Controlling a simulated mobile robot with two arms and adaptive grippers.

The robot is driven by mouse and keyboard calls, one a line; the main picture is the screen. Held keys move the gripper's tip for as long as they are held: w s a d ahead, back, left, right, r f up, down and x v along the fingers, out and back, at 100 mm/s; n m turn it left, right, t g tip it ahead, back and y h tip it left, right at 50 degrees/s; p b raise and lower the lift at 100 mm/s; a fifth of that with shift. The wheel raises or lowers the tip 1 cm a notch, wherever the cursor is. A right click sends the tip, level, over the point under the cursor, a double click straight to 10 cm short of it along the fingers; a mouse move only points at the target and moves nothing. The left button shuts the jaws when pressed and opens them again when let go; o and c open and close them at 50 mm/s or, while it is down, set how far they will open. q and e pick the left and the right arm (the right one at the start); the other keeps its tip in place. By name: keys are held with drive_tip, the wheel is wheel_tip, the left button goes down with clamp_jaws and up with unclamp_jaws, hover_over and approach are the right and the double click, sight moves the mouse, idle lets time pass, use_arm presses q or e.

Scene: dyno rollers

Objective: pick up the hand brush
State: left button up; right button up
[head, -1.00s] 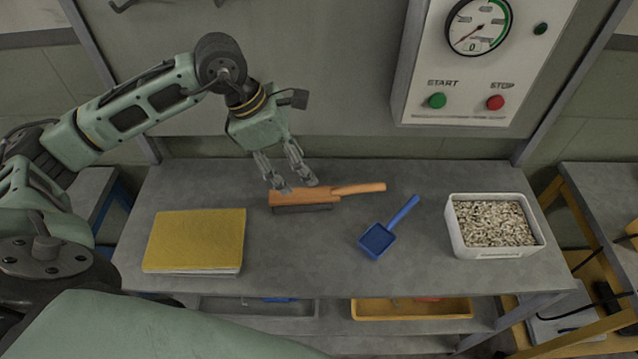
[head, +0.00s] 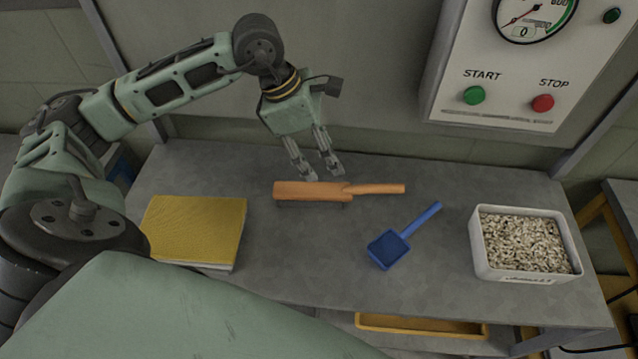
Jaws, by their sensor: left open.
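The hand brush (head: 313,191) lies on the grey table, its orange-brown wooden block at the left and its handle pointing right. Its dark bristles face down and show only as a thin line under the block. My left gripper (head: 322,175) is open, with its fingers pointing down just behind the brush block, near its back edge. Nothing is held between the fingers. I cannot tell whether the fingertips touch the brush. My right gripper is not in view.
A yellow book (head: 195,229) lies left of the brush. A blue scoop (head: 390,249) lies to the front right. A white tub of pale pellets (head: 525,245) stands at the right. A control box (head: 515,85) with START and STOP buttons hangs behind. The table (head: 300,270) is bare in front of the brush.

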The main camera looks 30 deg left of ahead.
use_arm(q)
drive_tip(key=b, duration=0.4)
approach(336, 189)
drive_tip(key=f, duration=0.1)
drive_tip(key=w+f, duration=0.1)
drive_tip(key=shift+f, duration=0.35)
drive_tip(key=p+x, duration=0.1)
drive_tip(key=x, duration=0.3)
drive_tip(key=d+p+x, duration=0.1)
drive_tip(key=x, duration=0.1)
drive_tip(key=shift+s+f+p, duration=0.2)
drive_tip(key=shift+s+p, duration=0.15)
drive_tip(key=shift+w+d+f, duration=0.15)
drive_tip(key=shift+f, duration=0.35)
drive_tip(key=c, duration=1.3)
drive_tip(key=shift+c, duration=0.4)
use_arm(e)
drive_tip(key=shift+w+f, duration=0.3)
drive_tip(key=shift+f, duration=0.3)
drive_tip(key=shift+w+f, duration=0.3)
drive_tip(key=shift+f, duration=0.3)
use_arm(q)
drive_tip(key=shift+r, duration=0.15)
